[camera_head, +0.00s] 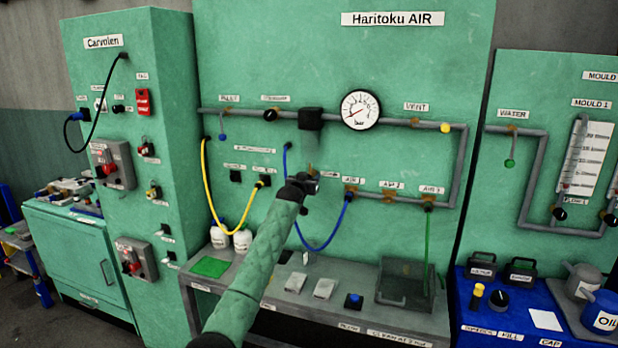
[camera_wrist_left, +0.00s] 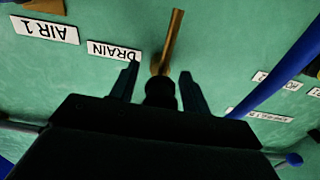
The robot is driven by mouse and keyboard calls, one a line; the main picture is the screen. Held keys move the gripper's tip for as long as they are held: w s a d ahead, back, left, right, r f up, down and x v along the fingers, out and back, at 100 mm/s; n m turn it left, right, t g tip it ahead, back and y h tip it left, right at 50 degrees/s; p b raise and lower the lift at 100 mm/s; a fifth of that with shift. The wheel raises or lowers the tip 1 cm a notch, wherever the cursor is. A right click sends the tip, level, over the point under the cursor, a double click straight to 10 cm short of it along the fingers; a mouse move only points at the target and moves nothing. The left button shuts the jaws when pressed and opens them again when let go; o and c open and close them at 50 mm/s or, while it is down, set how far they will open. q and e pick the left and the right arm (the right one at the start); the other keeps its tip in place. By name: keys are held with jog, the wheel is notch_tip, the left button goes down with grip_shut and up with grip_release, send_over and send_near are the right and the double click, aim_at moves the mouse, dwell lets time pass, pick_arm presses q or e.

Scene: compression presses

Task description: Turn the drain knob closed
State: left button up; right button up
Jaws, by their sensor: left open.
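The drain knob (camera_wrist_left: 160,92) is a small black round knob below a brass pipe (camera_wrist_left: 173,40) in the left wrist view. The DRAIN label (camera_wrist_left: 113,50) is beside it, upside down in that view. My left gripper (camera_wrist_left: 159,76) is open, with one finger on each side of the knob. I cannot tell whether the fingers touch it. In the head view my left gripper (camera_head: 308,185) is in front of the green panel, just below the brass pipe (camera_head: 311,168), and hides most or all of the knob. My right gripper is not in view.
A pressure gauge (camera_head: 361,109) and grey pipe (camera_head: 398,121) are above right. A blue hose (camera_head: 337,228) hangs close to my left gripper, and a yellow hose (camera_head: 208,190) hangs to the left.

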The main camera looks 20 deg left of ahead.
pick_arm(q)
jog(key=shift+c, duration=0.5)
jog(key=c, duration=0.9)
